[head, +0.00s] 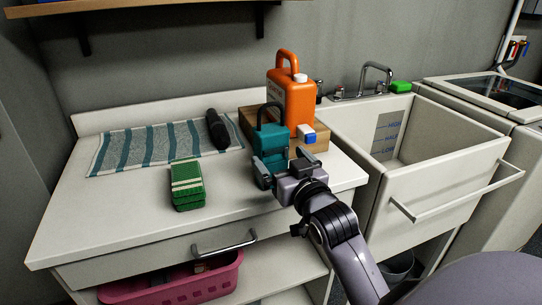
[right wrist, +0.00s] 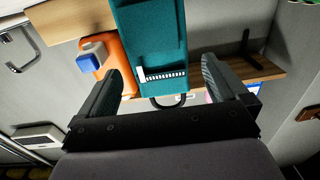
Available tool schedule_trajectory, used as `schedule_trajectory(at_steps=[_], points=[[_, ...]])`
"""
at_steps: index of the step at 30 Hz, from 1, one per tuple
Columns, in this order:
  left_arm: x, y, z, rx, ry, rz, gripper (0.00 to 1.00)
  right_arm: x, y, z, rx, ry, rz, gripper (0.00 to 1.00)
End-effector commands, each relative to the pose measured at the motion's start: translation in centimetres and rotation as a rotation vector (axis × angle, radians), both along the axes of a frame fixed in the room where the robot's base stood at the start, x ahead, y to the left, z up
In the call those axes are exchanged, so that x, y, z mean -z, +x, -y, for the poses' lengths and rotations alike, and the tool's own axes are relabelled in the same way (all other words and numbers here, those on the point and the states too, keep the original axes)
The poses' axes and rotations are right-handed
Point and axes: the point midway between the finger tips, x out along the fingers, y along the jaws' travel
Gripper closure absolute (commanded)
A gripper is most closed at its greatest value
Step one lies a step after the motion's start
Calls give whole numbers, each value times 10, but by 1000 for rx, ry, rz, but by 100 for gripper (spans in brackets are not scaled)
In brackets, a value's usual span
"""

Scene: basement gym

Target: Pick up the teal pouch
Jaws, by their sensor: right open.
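The teal pouch (head: 270,143) stands upright on the counter, with a dark loop handle on top, in front of the orange jug. My right gripper (head: 283,168) is open at the near side of the pouch, and its fingers cover the pouch's lower part in the head view. In the right wrist view the pouch (right wrist: 148,35) shows a pale zip strip and lies in line with the gap between the two open fingers (right wrist: 163,82). I cannot tell whether the fingers touch it. My left gripper is not in view.
The orange jug (head: 291,100) and a small blue-and-white item (head: 308,134) are close to the pouch, by a wooden board (head: 321,145). A green striped stack (head: 187,185), a dark roll (head: 217,129) and a striped towel (head: 141,148) lie left. The sink (head: 424,135) is right.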

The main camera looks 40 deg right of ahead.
Motion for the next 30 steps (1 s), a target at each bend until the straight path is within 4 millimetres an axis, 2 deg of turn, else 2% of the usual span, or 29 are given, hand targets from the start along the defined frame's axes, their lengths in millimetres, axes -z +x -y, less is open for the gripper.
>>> schedule_trajectory(at_steps=[15,25,26,30], points=[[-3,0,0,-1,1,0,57,4,53,11,-2,-1,-2,0],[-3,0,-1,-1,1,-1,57,5,58,12,-2,0,-4,0],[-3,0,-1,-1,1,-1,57,5,58,12,-2,0,-4,3],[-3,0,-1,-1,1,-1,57,5,58,12,-2,0,-4,49]])
